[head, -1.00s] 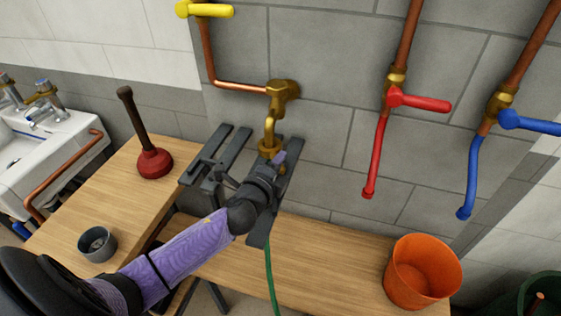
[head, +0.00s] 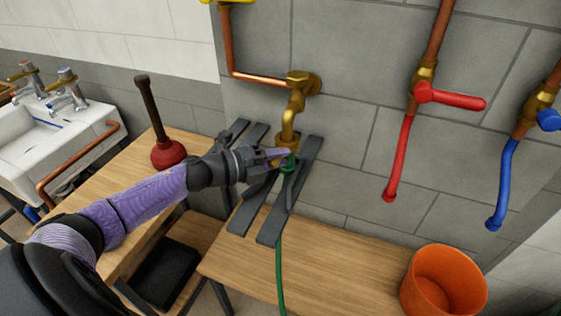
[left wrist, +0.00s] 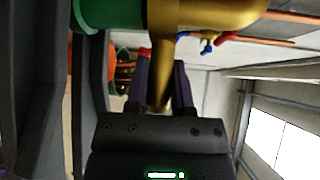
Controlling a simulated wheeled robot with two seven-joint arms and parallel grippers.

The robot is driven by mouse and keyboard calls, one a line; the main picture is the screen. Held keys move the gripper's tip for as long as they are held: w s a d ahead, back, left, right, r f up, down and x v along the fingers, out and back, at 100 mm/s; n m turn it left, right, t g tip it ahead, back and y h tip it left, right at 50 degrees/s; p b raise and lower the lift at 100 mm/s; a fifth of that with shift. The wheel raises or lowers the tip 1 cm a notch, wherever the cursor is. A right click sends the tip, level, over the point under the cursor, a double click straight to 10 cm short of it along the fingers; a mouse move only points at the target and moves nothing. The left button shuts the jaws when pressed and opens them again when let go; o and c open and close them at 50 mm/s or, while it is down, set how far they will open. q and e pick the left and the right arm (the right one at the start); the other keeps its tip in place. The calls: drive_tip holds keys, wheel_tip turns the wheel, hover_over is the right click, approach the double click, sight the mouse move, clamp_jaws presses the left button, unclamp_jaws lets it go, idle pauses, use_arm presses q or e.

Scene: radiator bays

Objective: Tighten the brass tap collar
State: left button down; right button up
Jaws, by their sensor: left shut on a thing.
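The brass tap (head: 294,105) comes out of the grey wall and bends down to the brass collar (head: 287,140). The green hose (head: 279,265) hangs below the collar, and its green end sits right under it. My left gripper (head: 281,155) reaches in from the left at the collar. In the left wrist view, its two purple fingers (left wrist: 162,68) lie on either side of a narrow brass part that sticks out from the large brass collar (left wrist: 205,12). The fingers hide part of the collar in the head view. My right gripper is not in view.
Dark slats (head: 290,195) lie close around the hose below the tap. A red spout (head: 398,160) and a blue spout (head: 503,185) hang to the right. An orange bucket (head: 445,282) stands on the bench (head: 350,275). A red plunger (head: 168,154) stands at the left.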

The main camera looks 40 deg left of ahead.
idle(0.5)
use_arm(q)
drive_tip(key=shift+c, duration=2.4)
unclamp_jaws()
drive_tip(key=p+v, duration=0.2)
drive_tip(key=v, duration=0.8)
drive_tip(key=shift+a+f, duration=0.1)
